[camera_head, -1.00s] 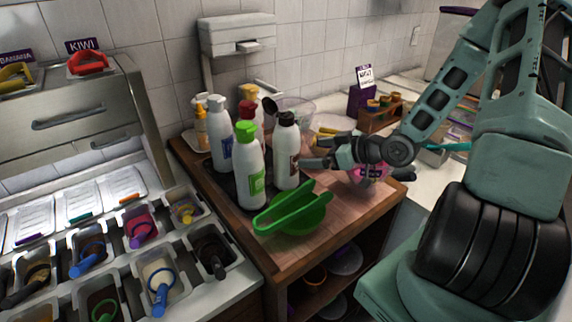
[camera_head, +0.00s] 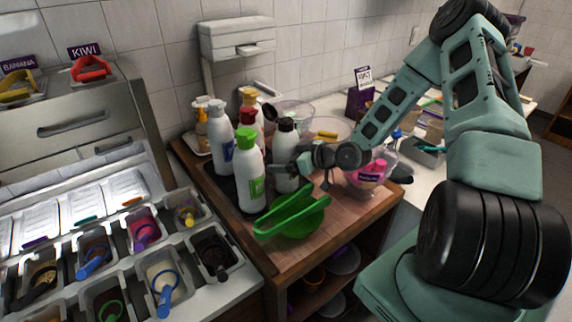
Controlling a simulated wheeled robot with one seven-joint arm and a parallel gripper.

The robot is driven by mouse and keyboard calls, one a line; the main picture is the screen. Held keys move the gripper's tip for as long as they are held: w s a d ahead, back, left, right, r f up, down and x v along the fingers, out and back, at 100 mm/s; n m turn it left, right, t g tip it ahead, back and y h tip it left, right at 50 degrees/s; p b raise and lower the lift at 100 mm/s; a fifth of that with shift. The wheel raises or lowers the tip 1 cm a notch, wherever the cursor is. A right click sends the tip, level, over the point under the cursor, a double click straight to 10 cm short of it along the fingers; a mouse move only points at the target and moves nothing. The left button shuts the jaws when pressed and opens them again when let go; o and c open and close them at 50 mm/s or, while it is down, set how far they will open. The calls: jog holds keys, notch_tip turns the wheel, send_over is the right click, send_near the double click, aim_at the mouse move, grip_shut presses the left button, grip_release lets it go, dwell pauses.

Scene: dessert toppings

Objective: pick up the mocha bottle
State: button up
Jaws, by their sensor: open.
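The bottle with the dark cap, which I take for the mocha bottle (camera_head: 287,143), stands upright on the wooden counter among other white bottles. My gripper is open and comes in from the right, level with the bottle's lower half. Its fingers are at the bottle, but I cannot tell whether they touch it or reach around it.
A green strainer-like tool (camera_head: 298,217) lies in front. A glass with pink contents (camera_head: 366,177) stands at right, under my arm.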

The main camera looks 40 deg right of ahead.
aim_at(286, 126)
jog(key=c, duration=1)
jog(key=shift+w+r, duration=0.1)
jog(key=shift+r, duration=0.05)
jog(key=shift+c, duration=0.2)
jog(key=shift+r, duration=0.1)
notch_tip(286, 126, up, 8)
jog(key=shift+r+b, duration=0.1)
jog(key=shift+b, duration=0.5)
jog(key=shift+o, duration=1)
jog(key=shift+r, duration=0.75)
jog(key=shift+c, duration=1)
